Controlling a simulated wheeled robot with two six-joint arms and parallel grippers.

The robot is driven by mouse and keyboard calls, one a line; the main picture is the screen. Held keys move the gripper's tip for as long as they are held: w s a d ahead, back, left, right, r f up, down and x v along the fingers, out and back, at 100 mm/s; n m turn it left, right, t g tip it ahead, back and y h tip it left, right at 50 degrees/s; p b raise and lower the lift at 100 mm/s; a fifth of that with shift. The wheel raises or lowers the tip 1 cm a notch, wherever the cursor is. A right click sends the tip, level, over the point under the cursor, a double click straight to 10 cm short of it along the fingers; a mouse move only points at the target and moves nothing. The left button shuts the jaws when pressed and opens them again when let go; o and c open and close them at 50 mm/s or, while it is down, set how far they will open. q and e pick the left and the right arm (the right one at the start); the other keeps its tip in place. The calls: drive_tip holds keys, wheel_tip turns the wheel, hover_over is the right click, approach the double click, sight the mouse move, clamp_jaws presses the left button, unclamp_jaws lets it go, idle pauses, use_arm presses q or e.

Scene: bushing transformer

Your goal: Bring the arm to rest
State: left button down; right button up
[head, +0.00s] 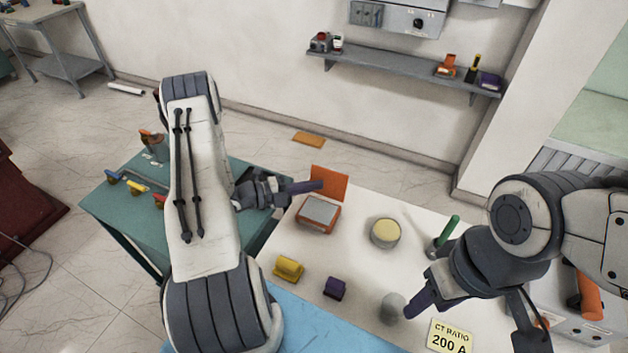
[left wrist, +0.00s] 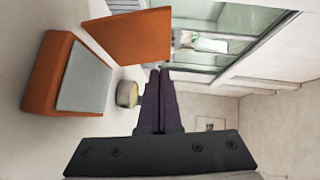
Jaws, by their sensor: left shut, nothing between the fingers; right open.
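My left arm reaches in from the lower left in the head view. Its gripper (head: 307,186) is shut and empty above the far edge of the white table, near the orange box's raised lid. In the left wrist view the purple fingers (left wrist: 159,102) are pressed together with nothing between them. My right gripper (head: 420,305) is over the right part of the white table, beside a grey round object (head: 392,307). Its fingers overlap in the head view, but it is open.
The white table (head: 350,262) holds an open orange box (head: 319,213), a round yellow-topped pot (head: 385,232), a yellow block (head: 288,268), a purple block (head: 335,288), a green rod (head: 447,231) and a CT ratio card (head: 450,337). A green table (head: 120,208) stands left, a wall shelf (head: 400,66) behind.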

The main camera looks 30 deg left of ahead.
use_arm(q)
drive_tip(key=r+b+v, duration=0.1)
drive_tip(key=b+v, duration=0.4)
drive_tip(key=v, duration=0.5)
drive_tip(key=s+d+r+m+g+b, duration=0.1)
drive_tip(key=s+d+r+m+g, duration=0.1)
drive_tip(key=d+m+g, duration=0.65)
drive_tip(key=s+d+r+m+g+b, duration=0.1)
drive_tip(key=s+d+r+m+g, duration=0.3)
drive_tip(key=d+m, duration=0.8)
drive_tip(key=s+d+m+y+b, duration=0.1)
drive_tip(key=s+d+m+y, duration=0.2)
drive_tip(key=m, duration=0.8)
drive_tip(key=s+d+m+y+b, duration=0.1)
drive_tip(key=s+m, duration=0.4)
drive_tip(key=m, duration=0.6)
drive_tip(key=s+d+r+m+y+b, duration=0.1)
drive_tip(key=s+d+m+y, duration=0.3)
drive_tip(key=m, duration=0.7)
drive_tip(key=shift+s+d+m+y, duration=0.4)
drive_tip(key=shift+s+y, duration=0.2)
drive_tip(key=shift+y, duration=0.5)
